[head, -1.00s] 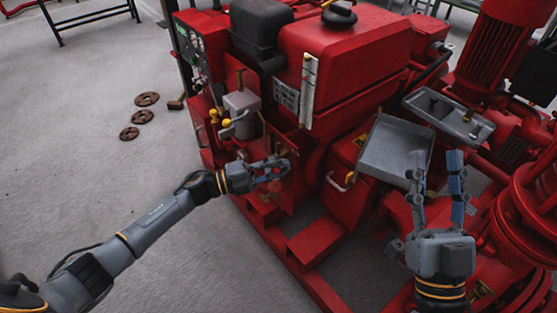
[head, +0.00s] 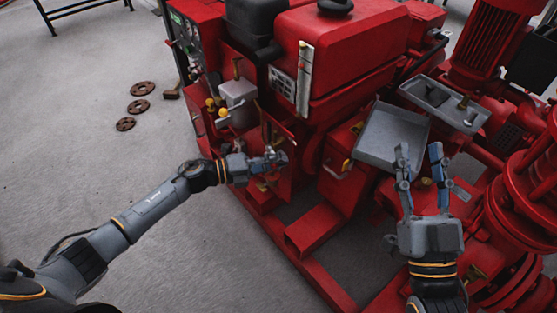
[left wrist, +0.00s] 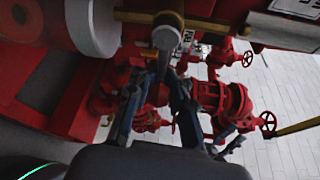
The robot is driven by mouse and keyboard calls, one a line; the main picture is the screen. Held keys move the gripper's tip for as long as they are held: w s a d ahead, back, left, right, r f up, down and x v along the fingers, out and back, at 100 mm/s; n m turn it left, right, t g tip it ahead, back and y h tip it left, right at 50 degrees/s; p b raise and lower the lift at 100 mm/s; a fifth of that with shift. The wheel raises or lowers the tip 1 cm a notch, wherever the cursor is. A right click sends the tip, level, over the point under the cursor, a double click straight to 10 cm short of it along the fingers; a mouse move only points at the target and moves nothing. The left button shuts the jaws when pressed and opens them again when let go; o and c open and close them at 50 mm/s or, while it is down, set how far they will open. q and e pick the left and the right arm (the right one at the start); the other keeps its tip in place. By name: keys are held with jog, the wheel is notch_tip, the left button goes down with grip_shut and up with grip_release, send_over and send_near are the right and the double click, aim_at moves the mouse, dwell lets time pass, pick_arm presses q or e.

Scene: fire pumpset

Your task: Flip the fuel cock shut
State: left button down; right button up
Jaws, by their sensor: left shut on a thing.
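The fuel cock (left wrist: 168,38) is a brass body on a brass pipe, seen at the top of the left wrist view. Its grey lever (left wrist: 162,66) points down from it, between my left fingers. My left gripper (left wrist: 158,88) is shut on that lever. In the head view my left gripper (head: 278,159) is at the near side of the red engine, below the grey filter bowl (head: 240,100); the cock and lever are too small and covered to make out there. My right gripper (head: 419,152) is open and empty, in front of the grey tray.
The grey tray (head: 388,142) and a smaller grey tray (head: 445,108) stand right of the engine (head: 350,60). The red base frame (head: 315,228) runs below my left gripper. Rusty discs (head: 138,106) lie on the floor at left. The left floor is mostly clear.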

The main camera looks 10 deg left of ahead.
pick_arm(q)
jog(key=shift+f, duration=0.15)
jog(key=c, duration=1.2)
grip_release()
jog(key=shift+o, duration=0.2)
jog(key=v, duration=1.2)
jog(key=shift+a, duration=0.1)
